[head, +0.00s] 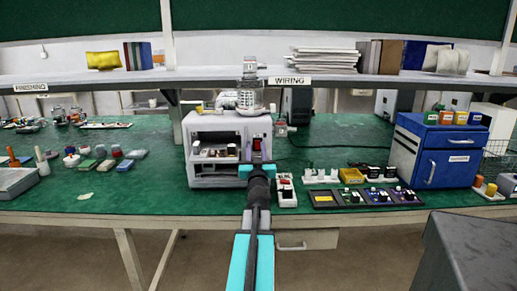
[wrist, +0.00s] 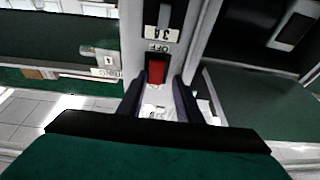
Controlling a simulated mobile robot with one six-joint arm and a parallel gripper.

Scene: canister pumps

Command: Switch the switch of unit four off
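A red rocker switch (wrist: 157,69) sits on a pale panel, in the wrist view, under an upside-down OFF label (wrist: 159,48). A second small label (wrist: 162,33) above it is hard to read. My gripper (wrist: 158,85) is open, its dark fingers on either side of the panel strip just below the switch. I cannot tell whether they touch anything. In the head view, my gripper (head: 257,165) is at the right front of a pale grey housing (head: 205,182) with open shelves. The switch shows there as a small red spot (head: 257,144). No unit number is readable.
A small block with pale and red parts (head: 286,190) stands right of my gripper, with dark trays (head: 325,198) further right. A blue cabinet (head: 437,165) is at right. Green table (head: 150,195) is clear at front left.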

